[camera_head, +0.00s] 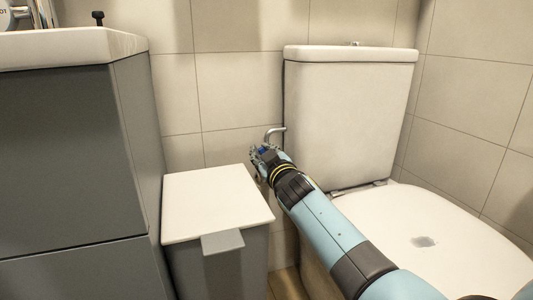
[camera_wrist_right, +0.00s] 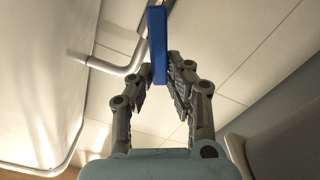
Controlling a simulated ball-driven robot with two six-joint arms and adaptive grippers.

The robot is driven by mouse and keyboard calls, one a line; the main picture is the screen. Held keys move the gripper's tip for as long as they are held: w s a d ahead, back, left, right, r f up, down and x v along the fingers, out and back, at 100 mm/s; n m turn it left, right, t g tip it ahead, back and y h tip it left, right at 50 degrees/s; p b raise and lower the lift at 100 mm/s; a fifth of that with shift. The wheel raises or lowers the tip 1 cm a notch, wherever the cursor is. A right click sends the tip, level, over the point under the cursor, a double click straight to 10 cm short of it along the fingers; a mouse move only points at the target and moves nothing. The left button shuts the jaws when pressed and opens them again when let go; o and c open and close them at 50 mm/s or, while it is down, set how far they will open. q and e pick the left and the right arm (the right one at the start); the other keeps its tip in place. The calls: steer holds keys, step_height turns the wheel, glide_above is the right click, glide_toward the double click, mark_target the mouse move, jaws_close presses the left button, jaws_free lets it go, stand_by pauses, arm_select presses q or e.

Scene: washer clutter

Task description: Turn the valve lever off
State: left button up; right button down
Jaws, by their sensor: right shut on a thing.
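The valve lever (camera_wrist_right: 157,45) is a flat blue bar in the right wrist view. It stands upright in the picture, between the fingers of my right gripper (camera_wrist_right: 162,70). The fingertips close on its lower part, one on each side. In the head view my right gripper (camera_head: 262,153) is beside the toilet tank, and only a bit of blue shows among its fingers. A bent metal pipe (camera_head: 275,131) rises just behind it, and the pipe (camera_wrist_right: 130,62) also shows left of the lever in the wrist view. The valve body is mostly hidden. My left gripper is not in view.
A white toilet tank (camera_head: 349,110) stands to the right of my gripper, with the toilet lid (camera_head: 440,240) below it. A grey bin with a white lid (camera_head: 215,200) stands close on the left. A grey cabinet (camera_head: 65,150) with a sink is farther left. The tiled wall is behind.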

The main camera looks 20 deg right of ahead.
steer(key=shift+a+f+n, duration=0.2)
steer(key=shift+a+n, duration=0.1)
steer(key=shift+n, duration=0.4)
